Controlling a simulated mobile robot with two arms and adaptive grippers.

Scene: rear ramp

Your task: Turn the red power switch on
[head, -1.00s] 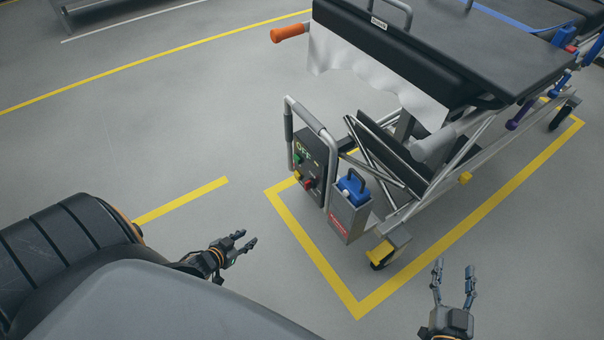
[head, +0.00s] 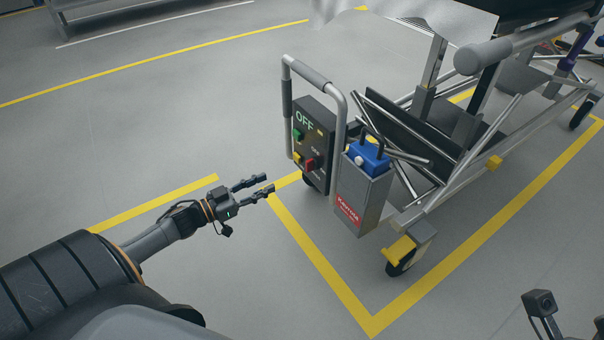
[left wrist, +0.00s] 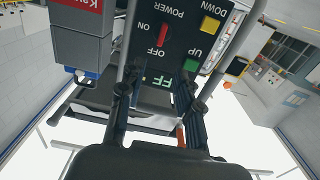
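The red power switch (head: 310,164) is low on the panel. In the left wrist view the panel is upside down, and the red switch (left wrist: 164,34) shows beside the ON and OFF labels. My left gripper (head: 266,185) is open and empty, to the left of the panel and apart from it. Its fingers (left wrist: 158,78) point toward the panel. At the bottom right corner only cut-off parts of my right arm's end show.
A green UP button (head: 297,134) and a yellow button (head: 297,157) sit near the switch. A metal handle frame (head: 341,112) surrounds the panel. A grey box (head: 362,200) with a blue top is to the right. Floor left of the panel is clear.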

